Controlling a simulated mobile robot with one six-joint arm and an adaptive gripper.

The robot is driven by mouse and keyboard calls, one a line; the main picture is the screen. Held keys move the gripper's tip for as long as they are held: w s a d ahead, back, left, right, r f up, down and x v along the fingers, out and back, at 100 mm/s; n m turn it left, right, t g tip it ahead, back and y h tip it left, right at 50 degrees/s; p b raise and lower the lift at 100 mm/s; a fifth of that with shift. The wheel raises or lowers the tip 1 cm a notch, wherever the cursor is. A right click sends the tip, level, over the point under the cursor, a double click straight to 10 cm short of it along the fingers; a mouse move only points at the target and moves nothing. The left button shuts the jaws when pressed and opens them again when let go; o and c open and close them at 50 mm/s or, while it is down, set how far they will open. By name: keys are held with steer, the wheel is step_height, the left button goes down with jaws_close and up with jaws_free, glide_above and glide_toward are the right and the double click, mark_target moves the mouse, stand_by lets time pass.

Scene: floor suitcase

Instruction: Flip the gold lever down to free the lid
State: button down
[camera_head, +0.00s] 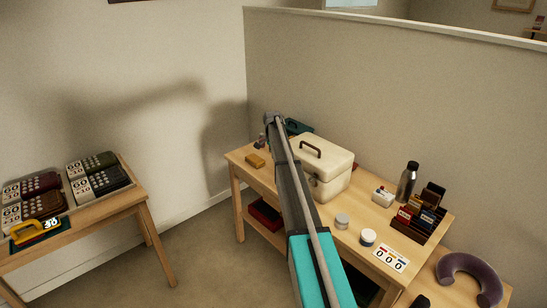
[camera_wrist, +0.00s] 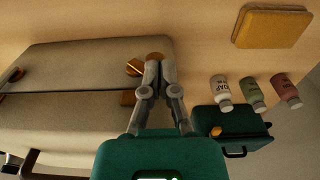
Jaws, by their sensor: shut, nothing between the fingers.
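The cream case (camera_head: 322,167) stands closed on the table, with a dark handle on its lid. In the wrist view the case (camera_wrist: 75,65) fills the left, with a dark seam along it. The gold lever (camera_wrist: 135,68) is on the case's face near its right end, beside a small brass piece (camera_wrist: 128,97) at the seam. My gripper (camera_wrist: 153,64) is shut and empty, its fingertips just right of the lever. I cannot tell whether they touch it.
A yellow block (camera_wrist: 270,27), several small labelled bottles (camera_wrist: 254,94) and a teal box (camera_wrist: 240,120) are close to the right. In the head view, jars (camera_head: 368,237), a dark bottle (camera_head: 407,181) and a card rack (camera_head: 418,218) stand right of the case.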

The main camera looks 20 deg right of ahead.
steer(key=shift+w+a+f+b, duration=0.1)
steer(key=shift+w+f+b, duration=0.45)
steer(key=shift+w+f, duration=0.15)
steer(key=shift+s, duration=0.15)
steer(key=shift+s+d+f, duration=0.2)
steer(key=shift+s, duration=0.3)
steer(key=shift+r, duration=0.15)
steer(key=w+a+r+p, duration=0.3)
steer(key=w+r+p, duration=0.4)
steer(key=r+p, duration=0.4)
steer(key=shift+w, duration=0.2)
stand_by(0.7)
steer(key=shift+r, duration=0.1)
